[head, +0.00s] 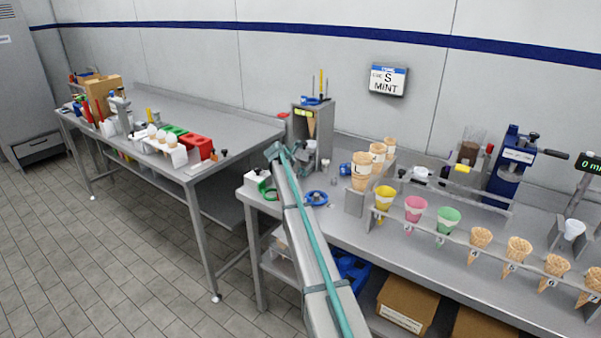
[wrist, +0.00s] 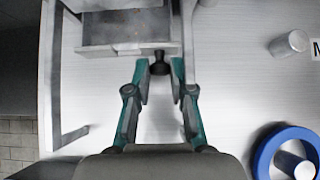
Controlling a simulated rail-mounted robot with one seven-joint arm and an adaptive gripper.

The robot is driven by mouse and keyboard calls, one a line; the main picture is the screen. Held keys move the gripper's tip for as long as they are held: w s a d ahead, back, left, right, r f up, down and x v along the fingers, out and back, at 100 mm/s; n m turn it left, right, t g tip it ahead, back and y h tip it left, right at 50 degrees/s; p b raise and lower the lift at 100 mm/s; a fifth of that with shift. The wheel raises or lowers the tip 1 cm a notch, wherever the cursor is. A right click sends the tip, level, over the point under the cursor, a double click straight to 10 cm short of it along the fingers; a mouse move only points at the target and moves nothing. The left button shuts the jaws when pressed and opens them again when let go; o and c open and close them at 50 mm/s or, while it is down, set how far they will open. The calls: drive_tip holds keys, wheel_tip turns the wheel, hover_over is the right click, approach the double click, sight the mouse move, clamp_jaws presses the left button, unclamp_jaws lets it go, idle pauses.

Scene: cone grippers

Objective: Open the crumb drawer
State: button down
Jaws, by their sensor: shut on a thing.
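The crumb drawer (wrist: 130,48) is a grey metal box front at the upper left of the wrist view, low on a grey stand. A small dark knob (wrist: 160,58) sticks out near its right end. My gripper (wrist: 160,72) has its two teal and dark fingers on either side of this knob and is shut on it. In the head view the grey stand (head: 326,128), with a cone inside, is at the back left of the right bench.
A blue ring (wrist: 262,160) lies at the lower right of the wrist view, with a metal cylinder (wrist: 290,42) above it. Wafer cones (head: 361,171) and coloured cones (head: 415,208) stand to the right on the bench.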

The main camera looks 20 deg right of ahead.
drive_tip(key=s+a, duration=0.1)
drive_tip(key=a, duration=0.1)
drive_tip(key=s+a, duration=0.1)
drive_tip(key=a, duration=0.1)
drive_tip(key=s+a+p, duration=0.1)
drive_tip(key=a, duration=0.1)
drive_tip(key=shift+s, duration=0.4)
drive_tip(key=c, duration=1)
unclamp_jaws()
drive_tip(key=shift+a, duration=0.1)
drive_tip(key=v, duration=1.2)
